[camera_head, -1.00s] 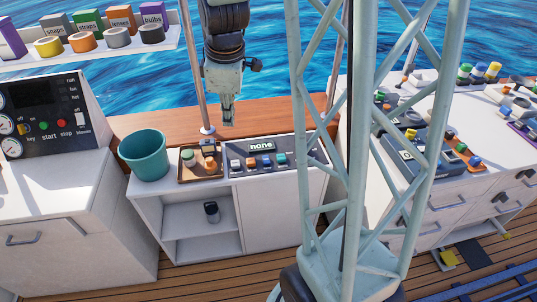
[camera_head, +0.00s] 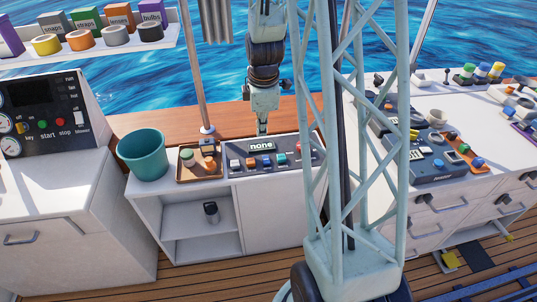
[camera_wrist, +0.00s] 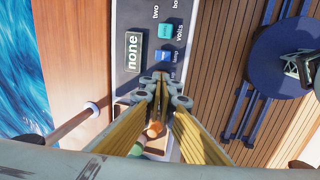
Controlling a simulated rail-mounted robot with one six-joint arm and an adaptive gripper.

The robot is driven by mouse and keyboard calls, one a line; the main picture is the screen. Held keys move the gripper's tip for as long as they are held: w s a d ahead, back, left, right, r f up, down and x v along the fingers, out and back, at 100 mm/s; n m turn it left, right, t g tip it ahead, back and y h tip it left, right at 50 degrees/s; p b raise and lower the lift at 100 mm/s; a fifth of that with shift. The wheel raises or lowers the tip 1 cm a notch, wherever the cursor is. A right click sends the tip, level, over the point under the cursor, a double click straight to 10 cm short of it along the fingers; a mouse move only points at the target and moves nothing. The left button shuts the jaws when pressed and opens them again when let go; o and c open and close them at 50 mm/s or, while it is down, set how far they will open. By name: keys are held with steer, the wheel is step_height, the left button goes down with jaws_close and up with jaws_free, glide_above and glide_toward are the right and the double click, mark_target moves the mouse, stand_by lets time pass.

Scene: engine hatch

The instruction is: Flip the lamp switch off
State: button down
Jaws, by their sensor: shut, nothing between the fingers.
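A dark switch panel (camera_head: 310,163) with a small display (camera_head: 262,146) reading "none" lies on the low white cabinet. Its row of coloured switches includes a blue one (camera_head: 266,161) and a teal one (camera_head: 281,159). In the wrist view, the blue switch (camera_wrist: 163,55) has small print beside it that appears to read "lamp"; the teal switch (camera_wrist: 165,31) is beside "volts". My gripper (camera_head: 263,131) points down above the panel, shut and empty. Contact cannot be told. The blue switch's position is unclear.
A wooden tray (camera_head: 199,177) with small items and a teal bucket (camera_head: 143,155) stand left of the panel. A metal pole (camera_head: 196,80) rises behind the tray. A start/stop console (camera_head: 45,112) is at left, and a counter with more devices (camera_head: 440,150) at right.

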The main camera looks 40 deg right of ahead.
steer(key=shift+s+d+f, duration=0.2)
steer(key=shift+d+f, duration=0.8)
steer(key=shift+f, duration=0.05)
steer(key=shift+f, duration=0.15)
steer(key=b, duration=0.4)
glide_above(264, 158)
steer(key=s, duration=0.1)
steer(key=f, duration=1)
steer(key=shift+s+a+f, duration=0.1)
steer(key=shift+s+a, duration=0.05)
steer(key=shift+s, duration=0.05)
steer(key=shift+b+x, duration=0.7)
steer(key=shift+x, duration=0.85)
steer(key=shift+f, duration=0.1)
steer(key=shift+w+a+p, duration=0.1)
steer(key=shift+w+p, duration=0.05)
steer(key=shift+p, duration=0.2)
